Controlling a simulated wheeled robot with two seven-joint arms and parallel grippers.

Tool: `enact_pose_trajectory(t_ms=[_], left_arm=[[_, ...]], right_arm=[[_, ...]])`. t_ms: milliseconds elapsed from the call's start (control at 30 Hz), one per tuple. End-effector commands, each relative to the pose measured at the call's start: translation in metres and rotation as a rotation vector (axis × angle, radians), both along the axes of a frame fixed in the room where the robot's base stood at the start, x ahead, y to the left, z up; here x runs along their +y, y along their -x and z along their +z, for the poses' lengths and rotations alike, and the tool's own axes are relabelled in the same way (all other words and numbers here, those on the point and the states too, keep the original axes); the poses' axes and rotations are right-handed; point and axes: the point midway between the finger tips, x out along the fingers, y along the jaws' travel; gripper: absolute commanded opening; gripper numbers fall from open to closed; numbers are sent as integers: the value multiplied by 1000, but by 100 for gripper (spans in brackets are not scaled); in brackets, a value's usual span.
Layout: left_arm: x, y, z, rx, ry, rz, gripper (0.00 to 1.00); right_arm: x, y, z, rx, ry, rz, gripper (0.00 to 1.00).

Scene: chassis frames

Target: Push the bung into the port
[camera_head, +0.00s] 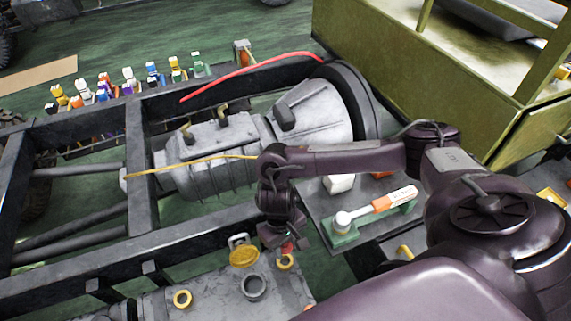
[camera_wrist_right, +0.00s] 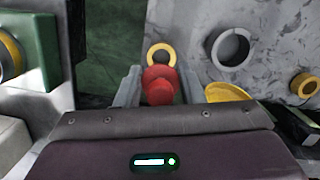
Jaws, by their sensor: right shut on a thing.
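My right gripper (camera_head: 284,241) is shut on a red bung (camera_wrist_right: 159,84), which also shows as a small red patch in the head view (camera_head: 287,248). In the wrist view the bung sits between the two grey fingers, and just beyond it is a yellow-ringed port (camera_wrist_right: 161,54). This ring shows just below the gripper in the head view (camera_head: 285,262). The bung overlaps the ring's lower edge in the wrist view; I cannot tell whether they touch. My left gripper is not in view.
Beside the port are a grey-ringed port (camera_head: 254,287), a yellow oval cap (camera_head: 244,257) and another yellow ring (camera_head: 182,299) on the grey tank. The dark chassis rail (camera_head: 130,255) runs behind. A side tray holds a green block with a white-and-orange tool (camera_head: 376,208).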

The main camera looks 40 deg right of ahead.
Motion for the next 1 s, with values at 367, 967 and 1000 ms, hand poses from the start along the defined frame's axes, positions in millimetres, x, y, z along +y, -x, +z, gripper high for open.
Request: enact_pose_trajectory(t_ms=[367, 967, 1000], left_arm=[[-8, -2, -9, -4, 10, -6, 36], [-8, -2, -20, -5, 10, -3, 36], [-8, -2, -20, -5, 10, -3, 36]], right_arm=[[0, 1, -31, 2, 0, -1, 13], [0, 1, -58, 1, -1, 0, 13], [0, 1, -57, 1, -1, 0, 13]])
